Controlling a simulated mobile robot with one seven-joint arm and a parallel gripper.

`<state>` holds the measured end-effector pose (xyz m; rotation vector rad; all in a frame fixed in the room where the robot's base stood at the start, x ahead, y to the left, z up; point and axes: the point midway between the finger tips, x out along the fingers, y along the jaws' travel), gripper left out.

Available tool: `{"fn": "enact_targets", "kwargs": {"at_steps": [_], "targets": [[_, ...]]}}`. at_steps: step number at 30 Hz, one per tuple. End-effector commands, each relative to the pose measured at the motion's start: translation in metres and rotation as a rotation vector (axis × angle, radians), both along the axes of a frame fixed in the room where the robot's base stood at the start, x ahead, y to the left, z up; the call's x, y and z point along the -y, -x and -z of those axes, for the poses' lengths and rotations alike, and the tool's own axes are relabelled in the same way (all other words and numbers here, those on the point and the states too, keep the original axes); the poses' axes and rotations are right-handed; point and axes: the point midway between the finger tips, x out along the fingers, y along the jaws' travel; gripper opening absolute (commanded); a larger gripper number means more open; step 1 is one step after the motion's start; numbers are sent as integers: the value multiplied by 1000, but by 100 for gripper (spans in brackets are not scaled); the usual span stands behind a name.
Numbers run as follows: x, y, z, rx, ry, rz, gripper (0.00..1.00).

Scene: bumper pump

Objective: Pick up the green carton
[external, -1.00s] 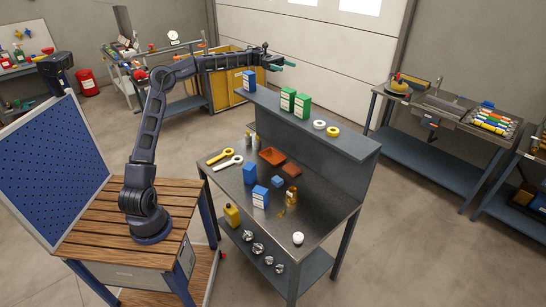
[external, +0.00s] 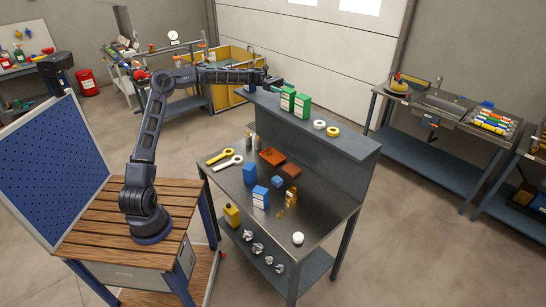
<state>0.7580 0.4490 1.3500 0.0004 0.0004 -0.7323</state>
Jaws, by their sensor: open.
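Two green cartons stand upright side by side on the raised shelf of the grey workbench: a left green carton (external: 287,101) and a right green carton (external: 302,107). My gripper (external: 280,87) is open, at the left end of the shelf, with its fingertips by the upper part of the left green carton. In this view the fingertips overlap the carton's top edge; I cannot tell whether they touch it or stand around it.
A white roll (external: 319,125) and a yellow roll (external: 333,131) lie on the shelf (external: 355,148) right of the cartons. Below, the worktop holds blue cartons (external: 260,197), an orange tray (external: 272,156) and yellow and white wrenches. The shelf's right end is clear.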

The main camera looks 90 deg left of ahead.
Motion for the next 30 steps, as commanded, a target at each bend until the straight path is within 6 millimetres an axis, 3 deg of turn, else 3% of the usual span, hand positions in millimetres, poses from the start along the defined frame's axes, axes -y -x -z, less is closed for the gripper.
{"fn": "enact_targets", "kwargs": {"at_steps": [2, 12, 20, 28, 30], "targets": [[0, 0, 7, -1, 2, 1, 71], [31, -34, 7, 1, 2, 2, 71], [34, -37, 7, 0, 0, 0, 71], [34, -37, 7, 0, 0, 0, 20], [34, -37, 7, 1, 1, 0, 20]]}}
